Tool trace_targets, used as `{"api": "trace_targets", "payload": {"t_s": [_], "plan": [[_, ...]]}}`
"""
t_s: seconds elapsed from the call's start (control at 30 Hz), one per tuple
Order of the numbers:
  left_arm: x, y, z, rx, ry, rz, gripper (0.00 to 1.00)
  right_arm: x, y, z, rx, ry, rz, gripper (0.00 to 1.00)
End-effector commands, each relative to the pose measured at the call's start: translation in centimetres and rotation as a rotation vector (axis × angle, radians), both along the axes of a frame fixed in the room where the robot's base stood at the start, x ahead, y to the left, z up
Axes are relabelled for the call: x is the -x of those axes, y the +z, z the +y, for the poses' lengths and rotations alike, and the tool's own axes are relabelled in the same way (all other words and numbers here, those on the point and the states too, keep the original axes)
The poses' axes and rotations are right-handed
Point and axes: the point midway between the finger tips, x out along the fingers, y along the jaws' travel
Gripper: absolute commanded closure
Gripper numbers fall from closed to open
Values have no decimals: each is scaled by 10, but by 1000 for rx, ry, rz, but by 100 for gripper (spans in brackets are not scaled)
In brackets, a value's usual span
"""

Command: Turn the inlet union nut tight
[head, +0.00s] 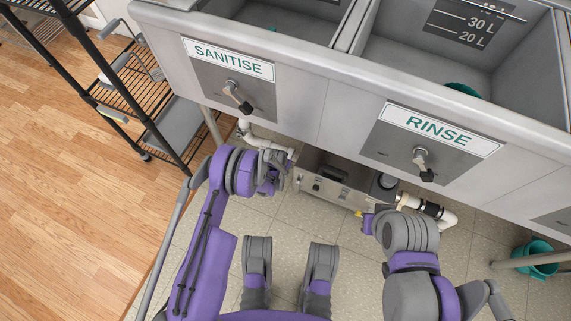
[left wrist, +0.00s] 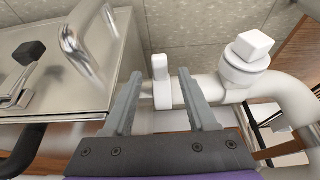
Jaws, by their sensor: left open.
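In the left wrist view a white winged collar, which looks like the inlet union nut (left wrist: 162,82), sits on the white pipe beside the steel box (left wrist: 70,65). My left gripper (left wrist: 161,76) is open, with one finger on each side of the nut and visible gaps. In the head view my left gripper (head: 284,172) is low at the left end of the steel box (head: 335,196); the nut is hidden there. My right gripper (head: 367,223) is near the box's right side, mostly hidden by its own arm, so its jaws cannot be made out.
A white capped fitting (left wrist: 246,62) and pipe bend stand right of the nut. The sink unit (head: 310,100) with valve handles overhangs the box. An outlet pipe (head: 440,212) leaves the box on the right. A wire rack (head: 125,85) stands left; a teal bucket (head: 535,258) is right.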

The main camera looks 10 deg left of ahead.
Motion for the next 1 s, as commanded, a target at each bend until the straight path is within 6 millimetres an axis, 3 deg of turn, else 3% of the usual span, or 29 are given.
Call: {"api": "trace_targets", "payload": {"t_s": [0.2, 0.57, 0.87, 1.0], "plan": [[-9, -23, -3, 0, 0, 0, 43, -1, -5, 0, 0, 0, -1, 100], [-10, -26, -3, 0, 0, 0, 44, -1, -5, 0, 0, 0, -1, 100], [-10, -26, -3, 0, 0, 0, 98, -1, -5, 0, 0, 0, -1, 100], [-10, -26, -3, 0, 0, 0, 100, -1, -5, 0, 0, 0, -1, 100]]}}
